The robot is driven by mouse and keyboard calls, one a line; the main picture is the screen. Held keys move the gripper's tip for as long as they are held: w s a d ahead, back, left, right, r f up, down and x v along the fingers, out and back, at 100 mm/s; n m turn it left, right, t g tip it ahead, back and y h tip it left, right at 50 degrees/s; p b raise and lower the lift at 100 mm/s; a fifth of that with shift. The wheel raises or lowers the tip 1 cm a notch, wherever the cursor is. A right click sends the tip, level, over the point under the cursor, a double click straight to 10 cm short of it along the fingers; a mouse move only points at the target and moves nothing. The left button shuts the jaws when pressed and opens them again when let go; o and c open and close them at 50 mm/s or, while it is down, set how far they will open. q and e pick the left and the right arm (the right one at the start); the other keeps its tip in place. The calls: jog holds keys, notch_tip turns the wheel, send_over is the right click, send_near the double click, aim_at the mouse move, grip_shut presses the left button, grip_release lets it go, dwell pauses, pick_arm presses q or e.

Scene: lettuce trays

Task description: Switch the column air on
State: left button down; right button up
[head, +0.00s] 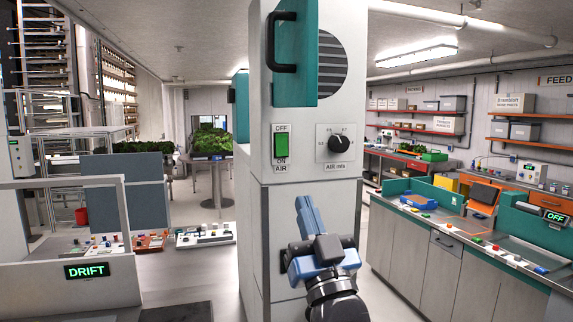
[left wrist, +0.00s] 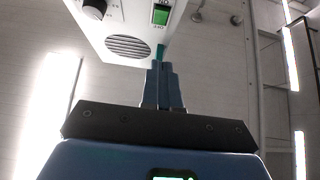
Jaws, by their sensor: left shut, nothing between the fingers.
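The white column (head: 256,102) stands in the middle of the head view. Its green rocker switch (head: 281,149) sits between an OFF label above and an ON AIR label below. I cannot tell which half is pressed in. The switch also shows at the top of the left wrist view (left wrist: 161,15). My left gripper (head: 304,203) is shut and empty, pointing up, below and slightly right of the switch in the head view. Its closed fingers also show in the left wrist view (left wrist: 162,68), apart from the switch. My right gripper is not in view.
A black AIR m/s dial (head: 338,144) is right of the switch. A teal door (head: 296,60) with a black handle (head: 280,42) stands above it, beside a round grille (head: 333,65). A counter (head: 460,240) runs along the right.

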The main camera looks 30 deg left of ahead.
aim_at(281, 150)
pick_arm(q)
jog(key=shift+w+a+f+p+x, duration=0.35)
jog(key=shift+p+x, duration=0.7)
jog(key=shift+x, duration=1.15)
jog(key=shift+w+a+f+p+x, duration=0.15)
jog(key=shift+f+p+x, duration=0.35)
jog(key=shift+p+x, duration=1.15)
jog(key=shift+w+a+f+p+x, duration=0.2)
jog(key=shift+f+p+x, duration=0.25)
jog(key=shift+x, duration=2.25)
jog(key=shift+d, duration=0.1)
